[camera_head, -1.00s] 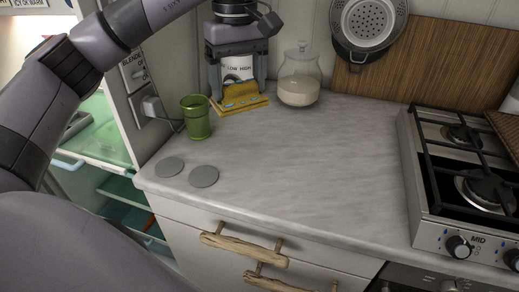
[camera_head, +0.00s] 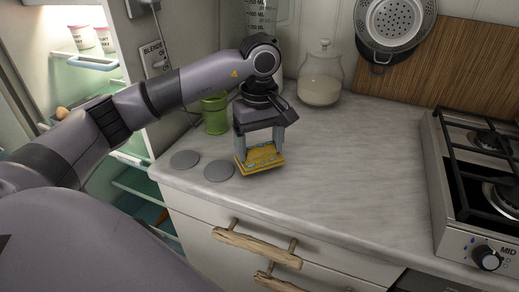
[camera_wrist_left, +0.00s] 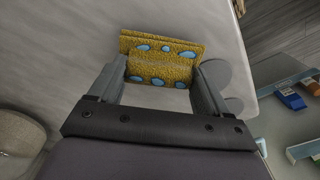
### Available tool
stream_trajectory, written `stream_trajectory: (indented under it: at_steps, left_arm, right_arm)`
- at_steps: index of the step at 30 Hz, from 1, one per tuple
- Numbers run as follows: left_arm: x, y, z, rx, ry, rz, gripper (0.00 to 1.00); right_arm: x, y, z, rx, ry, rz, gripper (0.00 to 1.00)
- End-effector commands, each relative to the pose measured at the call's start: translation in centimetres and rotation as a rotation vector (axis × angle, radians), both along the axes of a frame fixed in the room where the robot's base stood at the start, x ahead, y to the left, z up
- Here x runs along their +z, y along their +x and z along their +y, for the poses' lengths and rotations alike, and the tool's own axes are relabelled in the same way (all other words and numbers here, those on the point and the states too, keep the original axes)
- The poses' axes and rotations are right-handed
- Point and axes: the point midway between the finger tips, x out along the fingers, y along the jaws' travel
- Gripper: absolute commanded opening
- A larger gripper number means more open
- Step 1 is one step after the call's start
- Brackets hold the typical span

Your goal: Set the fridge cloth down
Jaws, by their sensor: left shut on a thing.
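The fridge cloth (camera_head: 260,160) is yellow with blue spots and looks folded. My left gripper (camera_head: 261,150) is shut on it, with one finger at each side, over the front left part of the counter (camera_head: 340,165). In the left wrist view the cloth (camera_wrist_left: 160,62) sits between the fingertips of the left gripper (camera_wrist_left: 158,78). I cannot tell whether the cloth touches the counter or hangs just above it. My right gripper is not in view.
Two grey discs (camera_head: 185,159) lie left of the cloth. A green cup (camera_head: 215,115) stands behind, partly hidden by my arm. The stove (camera_head: 480,175) is at right. The counter's middle is clear.

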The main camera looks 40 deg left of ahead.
Motion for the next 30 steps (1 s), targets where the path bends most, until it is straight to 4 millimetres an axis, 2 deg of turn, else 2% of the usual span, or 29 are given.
stream_trajectory:
  at_steps: [3,14,15,17,26,30]
  left_arm:
    - [-1.6,-0.1,0.0,0.000,0.000,0.002,0.49]
    - [-2.1,0.0,0.0,0.000,-0.001,-0.001,0.49]
    - [-2.1,0.0,0.0,0.000,-0.001,-0.001,0.84]
    - [-2.0,0.0,0.0,0.000,-0.001,-0.001,1.00]
    - [-1.6,0.0,0.0,0.000,-0.001,-0.001,1.00]
    - [0.0,0.1,0.0,0.000,0.000,-0.006,1.00]
  right_arm:
    - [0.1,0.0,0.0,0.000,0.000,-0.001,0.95]
    - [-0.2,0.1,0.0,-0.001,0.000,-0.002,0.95]
    - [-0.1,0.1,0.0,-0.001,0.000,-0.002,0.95]
    - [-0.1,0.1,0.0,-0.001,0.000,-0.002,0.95]
    - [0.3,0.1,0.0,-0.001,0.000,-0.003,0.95]
    - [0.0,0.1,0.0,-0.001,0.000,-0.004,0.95]
